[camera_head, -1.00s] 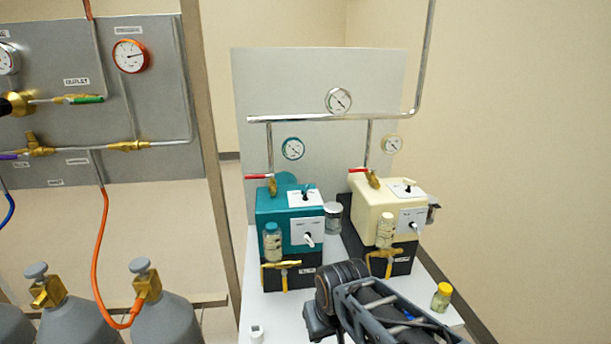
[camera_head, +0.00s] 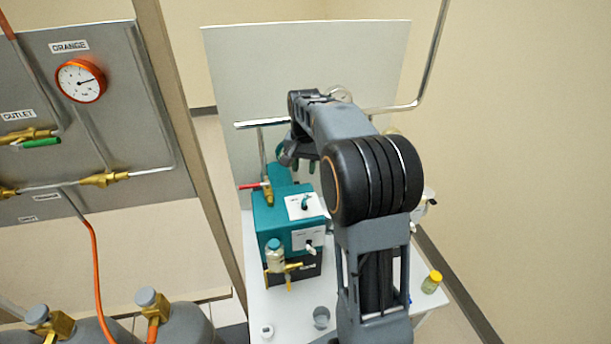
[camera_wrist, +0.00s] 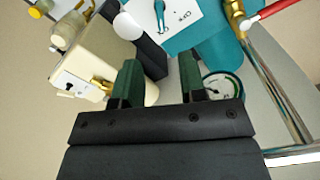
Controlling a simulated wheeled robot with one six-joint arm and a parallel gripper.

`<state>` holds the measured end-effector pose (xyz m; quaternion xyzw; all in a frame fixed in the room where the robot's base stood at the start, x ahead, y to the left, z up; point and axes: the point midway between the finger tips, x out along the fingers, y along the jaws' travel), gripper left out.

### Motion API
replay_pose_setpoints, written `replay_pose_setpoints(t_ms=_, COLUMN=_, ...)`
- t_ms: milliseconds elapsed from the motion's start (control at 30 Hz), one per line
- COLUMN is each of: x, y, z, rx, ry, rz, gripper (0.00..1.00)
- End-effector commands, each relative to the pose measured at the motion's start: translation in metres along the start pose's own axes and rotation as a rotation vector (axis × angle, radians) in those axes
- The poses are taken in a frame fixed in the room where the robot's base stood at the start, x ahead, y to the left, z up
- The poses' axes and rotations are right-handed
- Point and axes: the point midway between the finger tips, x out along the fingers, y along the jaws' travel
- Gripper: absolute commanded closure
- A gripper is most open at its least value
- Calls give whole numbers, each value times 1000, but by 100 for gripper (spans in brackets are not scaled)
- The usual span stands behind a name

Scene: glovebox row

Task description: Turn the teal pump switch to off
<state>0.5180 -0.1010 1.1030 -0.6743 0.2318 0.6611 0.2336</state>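The teal pump (camera_head: 268,222) stands on the white bench, left of my arm. Its top carries a white plate (camera_head: 296,214) with a small dark toggle (camera_head: 305,203). Its front has a second white plate with a pale lever (camera_head: 310,248). In the wrist view, the teal pump (camera_wrist: 205,42) is at the top, with a teal-coloured lever (camera_wrist: 160,14) on a white plate whose label I cannot read. My gripper (camera_wrist: 159,72) is open and empty, its green fingers apart and short of the lever in the picture.
The cream pump (camera_wrist: 118,62) stands beside the teal one, mostly hidden by my arm in the head view. A red-handled valve (camera_head: 264,189) and metal pipe rise behind the teal pump. A yellow-capped jar (camera_head: 432,282) and clear beaker (camera_head: 321,317) stand on the bench.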

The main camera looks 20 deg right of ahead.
Motion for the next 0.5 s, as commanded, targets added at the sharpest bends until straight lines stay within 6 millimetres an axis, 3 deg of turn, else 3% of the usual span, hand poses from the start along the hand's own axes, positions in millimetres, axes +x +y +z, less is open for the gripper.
replay_pose_setpoints(t_ms=33, x=-9, y=0, z=-8, rx=21, ry=-8, rz=4, gripper=62)
replay_pose_setpoints(t_ms=167, x=-5, y=-1, z=-18, rx=51, ry=-20, rz=10, gripper=62)
replay_pose_setpoints(t_ms=500, x=54, y=-1, z=-17, rx=54, ry=-23, rz=12, gripper=62)
